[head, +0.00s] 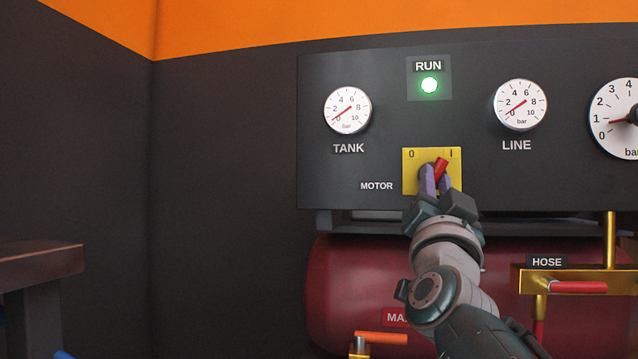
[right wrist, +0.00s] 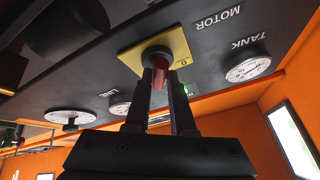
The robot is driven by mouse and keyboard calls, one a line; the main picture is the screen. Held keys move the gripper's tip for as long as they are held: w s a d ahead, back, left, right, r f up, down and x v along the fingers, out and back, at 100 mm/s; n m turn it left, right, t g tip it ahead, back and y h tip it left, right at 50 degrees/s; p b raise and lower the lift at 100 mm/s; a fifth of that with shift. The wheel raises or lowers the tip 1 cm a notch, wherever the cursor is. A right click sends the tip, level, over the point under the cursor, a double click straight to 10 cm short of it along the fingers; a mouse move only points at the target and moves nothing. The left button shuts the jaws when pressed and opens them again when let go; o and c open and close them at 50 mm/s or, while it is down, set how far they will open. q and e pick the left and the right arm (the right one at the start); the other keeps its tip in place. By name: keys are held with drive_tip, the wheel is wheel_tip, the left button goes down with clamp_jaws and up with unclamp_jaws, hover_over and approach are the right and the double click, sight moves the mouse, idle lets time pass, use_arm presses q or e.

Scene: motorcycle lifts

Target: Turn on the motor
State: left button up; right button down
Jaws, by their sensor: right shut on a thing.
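The motor switch has a yellow plate (head: 411,172) marked 0 and I, with a red knob handle (head: 441,166) tilted toward the I. Above it the RUN lamp (head: 429,85) glows green. My right gripper (head: 434,183) is at the switch, its fingers shut on the red handle. In the right wrist view the red handle (right wrist: 160,74) sits between the two fingers (right wrist: 162,92), in front of the yellow plate (right wrist: 176,42). The fingers hide part of the handle in the head view. My left gripper is not in view.
On the dark panel (head: 330,180) are the TANK gauge (head: 348,110), the LINE gauge (head: 520,105) and a larger gauge (head: 617,118). Below are a red tank (head: 350,280), an orange-red lever (head: 381,338) and a HOSE valve handle (head: 578,287). A bench edge (head: 40,262) stands at left.

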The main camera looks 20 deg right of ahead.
drive_tip(key=shift+m, duration=0.4)
drive_tip(key=c, duration=0.8)
unclamp_jaws()
drive_tip(key=shift+o, duration=0.2)
